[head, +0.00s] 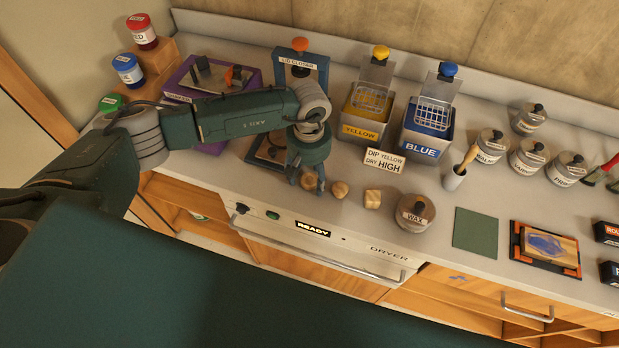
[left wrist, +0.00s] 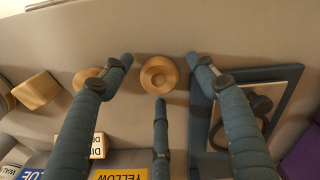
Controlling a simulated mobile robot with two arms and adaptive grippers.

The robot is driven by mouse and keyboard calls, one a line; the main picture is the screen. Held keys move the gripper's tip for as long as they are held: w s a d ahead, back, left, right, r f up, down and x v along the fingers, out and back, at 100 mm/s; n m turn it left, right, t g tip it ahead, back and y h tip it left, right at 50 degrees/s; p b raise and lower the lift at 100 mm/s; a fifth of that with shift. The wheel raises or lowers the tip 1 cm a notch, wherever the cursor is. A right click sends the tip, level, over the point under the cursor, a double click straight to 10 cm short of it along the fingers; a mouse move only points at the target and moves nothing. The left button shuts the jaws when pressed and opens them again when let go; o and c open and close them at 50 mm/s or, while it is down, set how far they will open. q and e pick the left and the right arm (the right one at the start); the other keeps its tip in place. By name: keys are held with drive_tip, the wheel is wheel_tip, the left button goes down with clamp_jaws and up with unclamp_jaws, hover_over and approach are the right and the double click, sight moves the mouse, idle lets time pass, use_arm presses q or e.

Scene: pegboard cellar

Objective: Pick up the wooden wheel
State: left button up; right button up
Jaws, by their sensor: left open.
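The wooden wheel (head: 308,181) looks like the leftmost of a row of small wooden pieces near the counter's front edge. In the left wrist view the wheel (left wrist: 159,75) is round with a ringed top and lies flat between the spread fingers. My left gripper (head: 306,184) is over the wheel, pointing down, its fingers partly covering it in the head view. In the left wrist view my left gripper (left wrist: 160,78) is open and empty, with visible gaps between the wheel and its fingers. My right gripper is not in view.
A rounded wooden piece (head: 340,190) sits just right of the wheel, close to one finger. A blocky wooden piece (head: 373,199) and a wax jar (head: 415,213) stand farther right. The blue lid closer stand (head: 318,72), yellow bin (head: 364,116) and a dip sign (head: 384,159) are behind.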

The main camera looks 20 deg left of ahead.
use_arm(q)
drive_tip(key=c, duration=1)
drive_tip(key=shift+r, duration=0.1)
